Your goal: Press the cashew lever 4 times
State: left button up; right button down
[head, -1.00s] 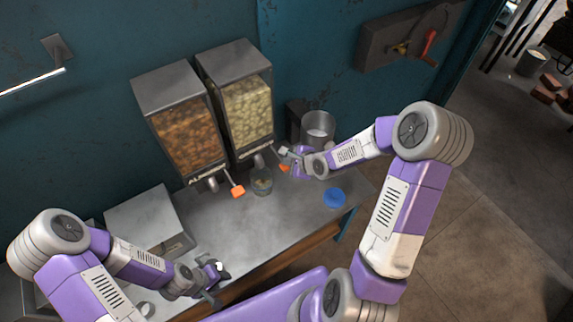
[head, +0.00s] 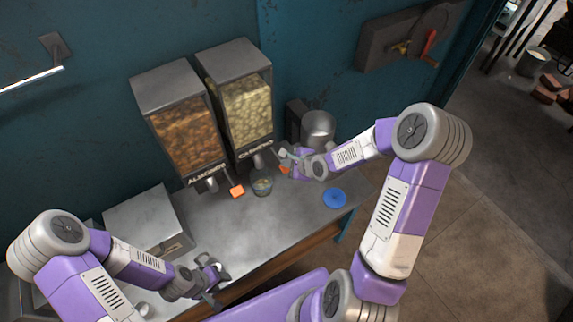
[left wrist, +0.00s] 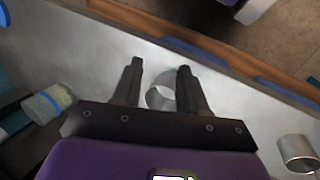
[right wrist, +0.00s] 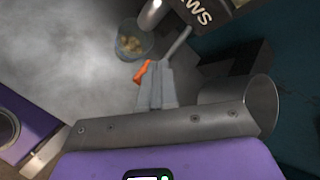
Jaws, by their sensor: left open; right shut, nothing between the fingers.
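The cashew dispenser (head: 248,108), full of pale nuts, stands at the right of the pair against the wall. Its orange lever (head: 284,169) is partly hidden by my right gripper (head: 286,156). In the right wrist view, my right gripper (right wrist: 155,85) is shut and empty, its fingertips right beside the orange lever (right wrist: 142,73); I cannot tell if they touch. A clear cup (head: 262,187) stands below the spouts; the right wrist view shows some nuts in this cup (right wrist: 132,44). My left gripper (head: 213,277) is open over the counter's front left.
The almond dispenser (head: 185,135) with its own orange lever (head: 237,191) stands to the left. A metal box (head: 148,220) is on the counter's left. A blue round item (head: 334,197) lies at the right, a metal container (head: 318,127) behind. The counter's middle (head: 235,230) is clear.

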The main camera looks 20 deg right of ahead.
jog(key=shift+f+b, duration=0.35)
jog(key=shift+f, duration=0.25)
dwell(0.3)
jog(key=shift+r, duration=0.15)
jog(key=shift+r+p, duration=1.6)
jog(key=shift+p, duration=0.05)
notch_tip(320, 180, up, 5)
jog(key=p, duration=0.4)
dwell(1.9)
